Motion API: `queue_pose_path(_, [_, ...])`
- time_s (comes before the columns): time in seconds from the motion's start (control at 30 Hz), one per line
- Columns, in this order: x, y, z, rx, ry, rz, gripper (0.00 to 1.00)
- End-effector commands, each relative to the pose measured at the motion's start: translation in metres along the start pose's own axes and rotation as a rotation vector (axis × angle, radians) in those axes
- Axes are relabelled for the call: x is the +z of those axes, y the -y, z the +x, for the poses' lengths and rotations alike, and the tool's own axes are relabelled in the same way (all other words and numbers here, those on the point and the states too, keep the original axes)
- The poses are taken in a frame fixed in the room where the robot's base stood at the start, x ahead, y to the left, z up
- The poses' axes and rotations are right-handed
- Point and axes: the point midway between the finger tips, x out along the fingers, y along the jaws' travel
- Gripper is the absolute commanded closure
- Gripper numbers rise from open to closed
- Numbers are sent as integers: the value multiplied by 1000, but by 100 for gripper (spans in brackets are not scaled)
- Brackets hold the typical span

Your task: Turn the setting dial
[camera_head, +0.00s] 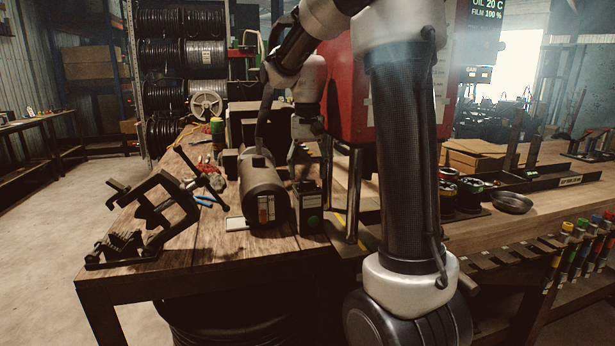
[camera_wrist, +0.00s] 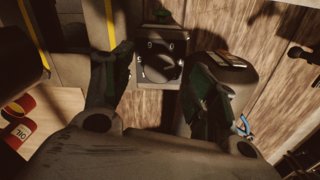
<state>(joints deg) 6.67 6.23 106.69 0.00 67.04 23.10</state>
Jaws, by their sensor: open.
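The setting dial (camera_wrist: 158,64) looks like a dark round knob on a small panel with pale marks in the wrist view, partly in shadow. My gripper (camera_head: 307,162) is above this box, pointing down. In the wrist view my gripper (camera_wrist: 162,62) has its fingers spread on both sides of the dial, with nothing held. In the head view the dial is hidden.
A grey cylinder (camera_head: 262,190) with a label lies just left of the box. A black clamp stand (camera_head: 150,215) is at the bench's left. The red crimper (camera_head: 390,110) stands behind my arm. A metal bowl (camera_head: 512,202) and a parts tray (camera_head: 565,183) are at right.

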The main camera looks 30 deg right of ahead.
Motion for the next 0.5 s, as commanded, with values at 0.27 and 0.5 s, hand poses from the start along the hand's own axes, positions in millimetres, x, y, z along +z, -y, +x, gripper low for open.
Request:
queue_pose_path(0.27, [-1,0,-63,-2,-4,0,42])
queue_pose_path(0.5, [0,0,-93,0,-1,0,42])
